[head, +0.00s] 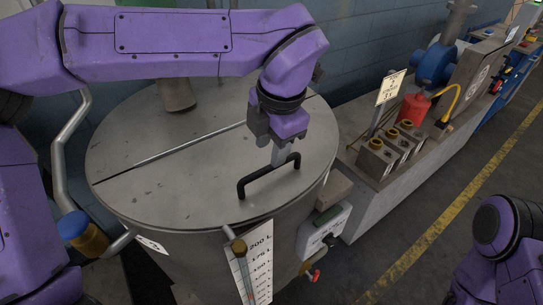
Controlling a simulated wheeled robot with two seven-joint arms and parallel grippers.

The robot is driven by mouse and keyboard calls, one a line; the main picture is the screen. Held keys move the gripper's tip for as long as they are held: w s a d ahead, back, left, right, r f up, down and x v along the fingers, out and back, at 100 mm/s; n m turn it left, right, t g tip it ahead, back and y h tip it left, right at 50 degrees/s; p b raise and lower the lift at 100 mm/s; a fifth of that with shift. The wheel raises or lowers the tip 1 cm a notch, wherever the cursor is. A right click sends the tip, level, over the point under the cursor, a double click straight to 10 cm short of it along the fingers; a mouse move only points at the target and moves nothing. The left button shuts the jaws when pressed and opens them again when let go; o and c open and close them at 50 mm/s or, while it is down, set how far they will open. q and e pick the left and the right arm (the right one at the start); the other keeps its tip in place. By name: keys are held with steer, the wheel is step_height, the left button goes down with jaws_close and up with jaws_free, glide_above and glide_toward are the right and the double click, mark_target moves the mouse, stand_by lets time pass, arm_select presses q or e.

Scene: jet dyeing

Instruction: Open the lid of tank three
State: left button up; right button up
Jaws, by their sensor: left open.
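A large round steel tank fills the middle of the head view, with its flat lid (205,180) closed on top. A straight seam crosses the lid, and the front part carries a black bar handle (268,177). My left gripper (280,157) is open and points down at the right end of the handle, with its fingers at or just behind the bar. I cannot tell whether they touch it.
A level scale (255,262) and a grey control box (322,232) are on the tank's front right. A bench (367,187) with several capped containers, a red can (413,109) and a blue pump (434,64) runs to the right. Open floor lies right of a yellow line (440,222).

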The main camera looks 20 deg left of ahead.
mark_target(267, 168)
arm_select(q)
steer(key=x, duration=0.4)
steer(key=w+x, duration=0.1)
steer(key=x, duration=0.1)
steer(key=shift+f, duration=0.2)
steer(key=shift+s+r, duration=0.15)
steer(key=shift+s, duration=0.25)
steer(key=shift+w+a, duration=0.1)
steer(key=shift+w, duration=0.05)
jaws_close()
